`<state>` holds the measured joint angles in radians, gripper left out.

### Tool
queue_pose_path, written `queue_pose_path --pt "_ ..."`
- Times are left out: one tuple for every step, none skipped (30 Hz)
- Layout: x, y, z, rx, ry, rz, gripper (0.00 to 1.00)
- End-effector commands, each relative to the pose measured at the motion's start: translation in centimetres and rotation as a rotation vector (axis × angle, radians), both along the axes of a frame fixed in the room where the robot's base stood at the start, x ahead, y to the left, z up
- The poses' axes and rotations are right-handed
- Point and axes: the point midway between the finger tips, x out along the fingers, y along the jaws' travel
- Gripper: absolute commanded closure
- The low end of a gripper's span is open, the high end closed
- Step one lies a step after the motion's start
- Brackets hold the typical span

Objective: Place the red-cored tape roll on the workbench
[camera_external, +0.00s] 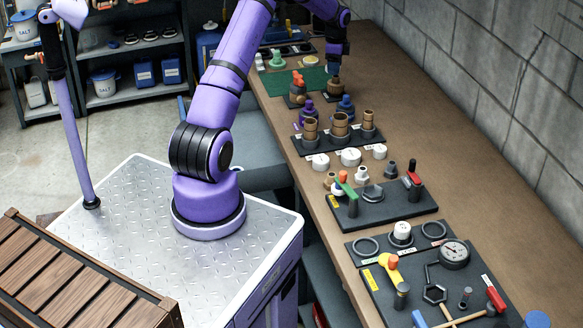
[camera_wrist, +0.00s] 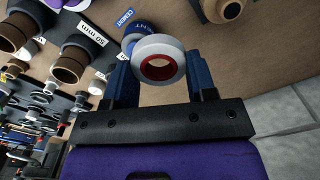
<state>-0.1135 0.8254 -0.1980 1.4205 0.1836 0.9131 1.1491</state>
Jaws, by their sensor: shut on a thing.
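The red-cored tape roll (camera_wrist: 160,78), a white ring with a red inner core, sits between the two dark blue fingers of my gripper (camera_wrist: 161,64) in the wrist view. My gripper is shut on it. In the external view my gripper (camera_external: 334,78) points down near the far part of the workbench (camera_external: 440,180); the roll is too hidden or small to make out there. The wooden bench top also shows behind the roll in the wrist view (camera_wrist: 255,70). I cannot tell whether the roll touches the bench.
A blue-and-white cement can (camera_wrist: 138,32) stands close behind the roll. Pipe fittings on a black tray (camera_external: 340,142), a green mat (camera_external: 300,82) and a tool board (camera_external: 430,280) line the bench's near side. The strip along the block wall (camera_external: 490,80) is mostly clear.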

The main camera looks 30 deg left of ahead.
Motion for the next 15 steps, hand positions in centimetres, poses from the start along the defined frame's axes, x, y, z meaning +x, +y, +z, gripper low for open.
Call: queue_pose_path --pt "0.8 -2.5 -0.1 -0.001 0.0 -0.068 0.7" --pt "1.2 -3.8 -0.1 -0.001 0.0 -0.106 0.7" --pt "1.7 -5.4 -0.1 -0.001 0.0 -0.155 0.7" --pt "2.0 -6.6 -0.1 -0.001 0.0 -0.19 0.7" --pt "2.2 -7.6 -0.1 -0.001 -0.001 -0.222 0.7" --pt "2.5 -8.8 -0.1 -0.001 0.0 -0.259 0.7" --pt "2.7 -9.8 -0.1 -0.001 0.0 -0.286 0.7" --pt "2.8 -10.4 -0.1 0.0 0.0 -0.308 0.7" --pt "3.0 -11.5 -0.1 0.0 0.0 -0.338 0.7" --pt "3.1 -12.1 -0.1 0.0 0.0 -0.357 0.7" --pt "3.1 -12.7 -0.1 0.0 0.0 -0.374 0.7" --pt "3.2 -13.5 -0.1 0.0 0.0 -0.398 0.7" --pt "3.3 -14.1 -0.1 0.0 0.0 -0.413 0.7" --pt "3.4 -14.6 -0.1 0.0 0.0 -0.428 0.7" --pt "3.4 -15.2 -0.1 0.0 0.0 -0.446 0.7"
